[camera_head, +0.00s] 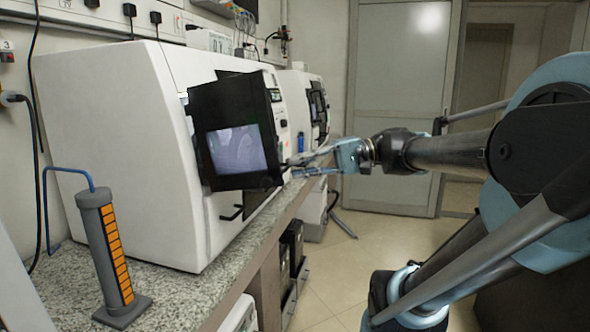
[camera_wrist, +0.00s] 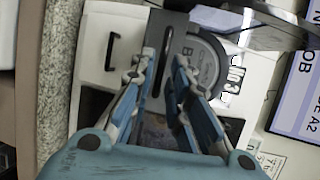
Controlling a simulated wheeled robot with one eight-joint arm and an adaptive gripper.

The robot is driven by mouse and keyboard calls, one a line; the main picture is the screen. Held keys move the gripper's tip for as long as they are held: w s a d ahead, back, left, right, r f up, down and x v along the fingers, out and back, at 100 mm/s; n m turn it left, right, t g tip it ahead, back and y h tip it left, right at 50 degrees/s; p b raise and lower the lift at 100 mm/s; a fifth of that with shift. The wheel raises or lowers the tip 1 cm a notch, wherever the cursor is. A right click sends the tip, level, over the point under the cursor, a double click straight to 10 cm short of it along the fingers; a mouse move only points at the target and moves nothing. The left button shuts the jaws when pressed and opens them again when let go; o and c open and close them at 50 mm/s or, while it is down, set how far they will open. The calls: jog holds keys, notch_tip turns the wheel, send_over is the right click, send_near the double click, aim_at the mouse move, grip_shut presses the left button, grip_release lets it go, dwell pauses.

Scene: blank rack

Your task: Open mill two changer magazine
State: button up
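A white mill (camera_head: 125,140) stands on the bench, with a black windowed door panel (camera_head: 235,135) on its front. A second white mill (camera_head: 300,95) stands behind it; I see no label telling which is mill two. My gripper (camera_head: 300,165) is just right of the black panel's lower edge. In the wrist view my gripper (camera_wrist: 165,60) has its fingers apart, on either side of a dark slotted plate (camera_wrist: 168,28); contact is unclear. A dark rounded part with lettering (camera_wrist: 207,62) lies beside the plate. I cannot tell for certain which part is the magazine.
A black handle (camera_wrist: 112,50) is on the white front, left of my fingers. A lettered screen (camera_wrist: 298,100) is at the right of the wrist view. A grey and orange column (camera_head: 112,255) stands on the speckled bench (camera_head: 175,295). The floor (camera_head: 355,265) right of the bench is partly clear.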

jog(key=shift+v, duration=2.3)
